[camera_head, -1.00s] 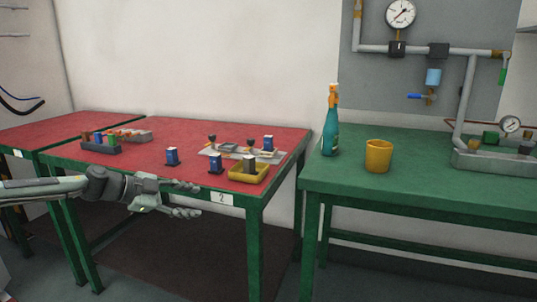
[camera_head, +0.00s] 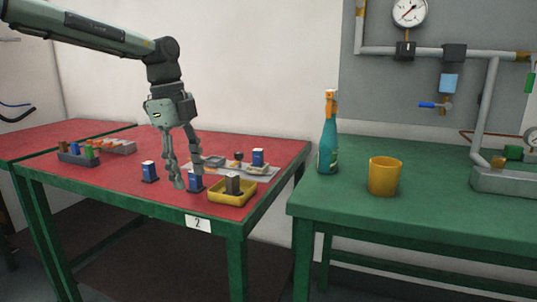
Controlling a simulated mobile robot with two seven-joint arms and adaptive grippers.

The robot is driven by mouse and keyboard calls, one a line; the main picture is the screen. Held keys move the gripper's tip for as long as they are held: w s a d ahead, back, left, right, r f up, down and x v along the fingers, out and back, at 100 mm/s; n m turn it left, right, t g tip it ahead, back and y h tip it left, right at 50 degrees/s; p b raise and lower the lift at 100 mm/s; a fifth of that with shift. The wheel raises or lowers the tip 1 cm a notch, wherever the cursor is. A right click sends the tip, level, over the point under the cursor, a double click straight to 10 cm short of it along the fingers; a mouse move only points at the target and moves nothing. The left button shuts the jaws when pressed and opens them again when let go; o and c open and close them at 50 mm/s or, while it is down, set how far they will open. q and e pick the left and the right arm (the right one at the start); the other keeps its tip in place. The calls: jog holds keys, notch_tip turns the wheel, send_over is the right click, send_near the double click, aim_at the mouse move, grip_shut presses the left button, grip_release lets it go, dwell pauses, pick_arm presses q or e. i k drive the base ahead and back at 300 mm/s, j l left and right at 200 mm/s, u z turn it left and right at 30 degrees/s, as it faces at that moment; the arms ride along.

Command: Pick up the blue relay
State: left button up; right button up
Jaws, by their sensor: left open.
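Several blue relays with pale tops are on the red table. One blue relay (camera_head: 149,170) stands alone left of my left gripper. A second blue relay (camera_head: 195,182) stands near the front edge, close to the gripper's right finger. A third blue relay (camera_head: 258,158) stands on a grey plate (camera_head: 240,172). My left gripper (camera_head: 186,180) points down over the table with its two fingers apart and nothing between them. The second relay is just beside and partly behind the fingers; I cannot tell whether they touch. My right gripper is not in view.
A yellow tray (camera_head: 231,199) with a dark block (camera_head: 233,184) sits at the table's front right corner. A grey rack (camera_head: 79,159) of coloured parts stands at the left. The green table (camera_head: 430,215) holds a spray bottle (camera_head: 328,145) and a yellow cup (camera_head: 384,177).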

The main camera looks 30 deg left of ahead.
aim_at(257, 153)
jog(key=i, duration=1.05)
